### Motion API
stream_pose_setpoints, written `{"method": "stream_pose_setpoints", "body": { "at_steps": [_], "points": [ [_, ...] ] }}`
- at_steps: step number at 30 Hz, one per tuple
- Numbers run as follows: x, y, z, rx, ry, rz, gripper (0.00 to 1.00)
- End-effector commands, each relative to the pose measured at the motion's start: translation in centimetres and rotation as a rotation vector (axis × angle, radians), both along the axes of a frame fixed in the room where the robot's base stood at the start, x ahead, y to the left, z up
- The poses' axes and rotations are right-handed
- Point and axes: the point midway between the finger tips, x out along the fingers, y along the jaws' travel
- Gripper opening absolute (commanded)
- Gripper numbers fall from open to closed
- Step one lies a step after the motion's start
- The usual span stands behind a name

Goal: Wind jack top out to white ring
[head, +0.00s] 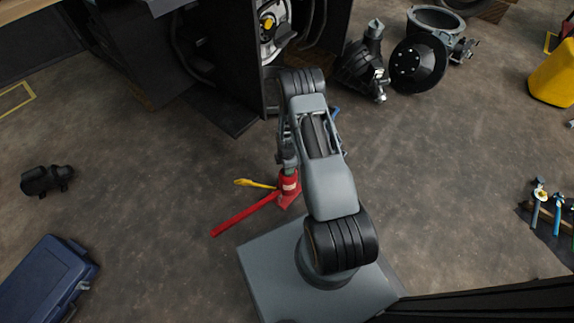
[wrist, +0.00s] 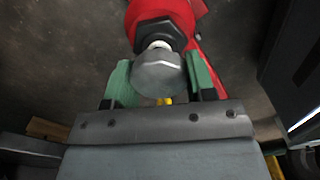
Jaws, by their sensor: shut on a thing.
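A red bottle jack (head: 289,187) stands on the floor by the forklift, with a red handle (head: 244,214) reaching out to the left. In the wrist view the red jack body (wrist: 172,17) shows with a dark hex collar (wrist: 158,33). The grey jack top (wrist: 158,73) sits between the green pads of my gripper (wrist: 162,78), which is shut on it. A small pale band, perhaps the white ring (wrist: 160,45), shows between the top and the collar. In the head view my arm hides the gripper and the jack top.
The dark forklift body (head: 230,60) stands close behind the jack. A yellow-handled tool (head: 255,184) lies beside the jack. A black motor-like part (head: 47,180) and a blue case (head: 45,280) lie to the left. Loose drive parts (head: 418,62) lie at the upper right. Floor on the right is mostly clear.

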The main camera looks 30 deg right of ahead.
Motion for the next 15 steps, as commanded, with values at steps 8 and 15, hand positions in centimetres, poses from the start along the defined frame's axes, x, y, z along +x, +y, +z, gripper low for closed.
{"method": "stream_pose_setpoints", "body": {
  "at_steps": [8,15],
  "points": [
    [-0.46,0.11,-0.3,0.003,0.01,0.154,0.26],
    [-0.52,0.06,-0.31,0.003,0.01,0.219,0.26]
  ]
}}
